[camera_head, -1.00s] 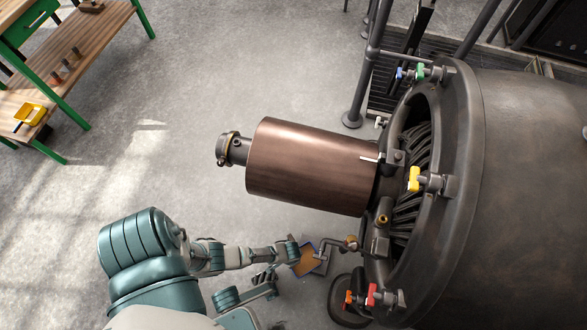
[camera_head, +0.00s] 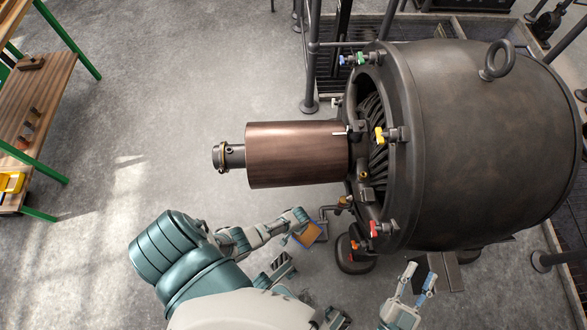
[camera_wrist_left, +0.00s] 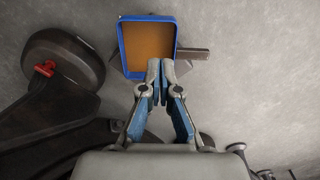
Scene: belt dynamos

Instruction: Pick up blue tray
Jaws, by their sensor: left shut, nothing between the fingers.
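The blue tray (camera_head: 309,234) shows as a small blue-rimmed shape with a brown inside, low beside the big machine in the head view. In the left wrist view the tray (camera_wrist_left: 121,48) is upper centre, its brown bottom bare. My left gripper (camera_wrist_left: 160,66) is shut and empty, its fingertips overlapping the tray's near edge in the picture. I cannot tell whether they touch it. In the head view the left hand is beside the tray, its fingertips unclear. My right gripper (camera_head: 419,270) is open and empty, at lower right, away from the tray.
The dark machine (camera_head: 470,140) with its copper cylinder (camera_head: 297,155) stands close beyond the tray. A dark foot (camera_wrist_left: 65,60) with a red clamp (camera_wrist_left: 45,68) is left of the tray in the wrist view. A wooden bench (camera_head: 40,100) stands far left. Open floor lies between.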

